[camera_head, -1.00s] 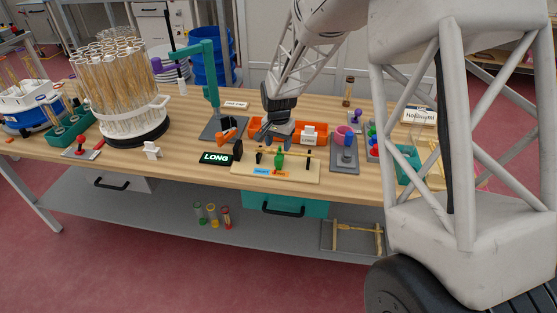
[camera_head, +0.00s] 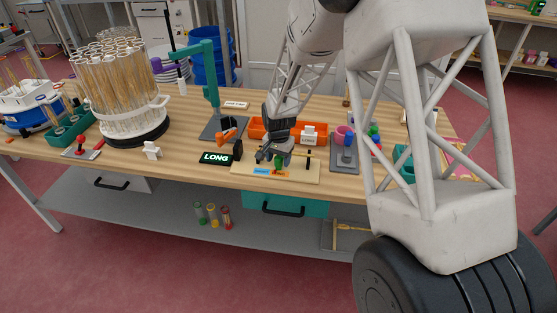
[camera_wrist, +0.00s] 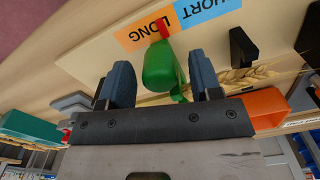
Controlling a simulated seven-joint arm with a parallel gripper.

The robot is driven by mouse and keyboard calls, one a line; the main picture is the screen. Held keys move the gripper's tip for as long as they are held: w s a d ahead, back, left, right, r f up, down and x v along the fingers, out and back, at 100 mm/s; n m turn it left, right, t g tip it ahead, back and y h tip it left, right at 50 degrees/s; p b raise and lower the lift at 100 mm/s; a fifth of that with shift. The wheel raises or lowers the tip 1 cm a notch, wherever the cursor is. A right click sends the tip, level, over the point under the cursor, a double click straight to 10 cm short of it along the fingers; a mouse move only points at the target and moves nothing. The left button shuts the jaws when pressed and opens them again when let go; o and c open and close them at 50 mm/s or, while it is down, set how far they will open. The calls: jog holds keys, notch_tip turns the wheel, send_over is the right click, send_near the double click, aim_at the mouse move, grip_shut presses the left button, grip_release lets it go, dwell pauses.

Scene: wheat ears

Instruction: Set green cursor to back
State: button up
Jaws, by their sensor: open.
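The green cursor (camera_wrist: 160,65) with a red tip stands on the wooden board (camera_wrist: 85,48). Its red tip overlaps the orange LONG label (camera_wrist: 130,37), beside the blue SHORT label (camera_wrist: 205,8). My gripper (camera_wrist: 162,78) is open, with one finger on each side of the cursor; contact with it is unclear. In the head view my gripper (camera_head: 272,156) is low over the board (camera_head: 305,173), and the cursor (camera_head: 280,162) is partly hidden by it. A wheat ear (camera_wrist: 250,76) lies along the board behind the cursor.
Black posts (camera_wrist: 241,46) stand on the board near the wheat ear. An orange tray (camera_head: 258,131) is just behind the board.

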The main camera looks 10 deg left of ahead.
jog(key=shift+f, duration=0.35)
grip_shut()
jog(key=shift+d, duration=2)
grip_release()
jog(key=shift+w, duration=0.1)
jog(key=shift+r, duration=0.1)
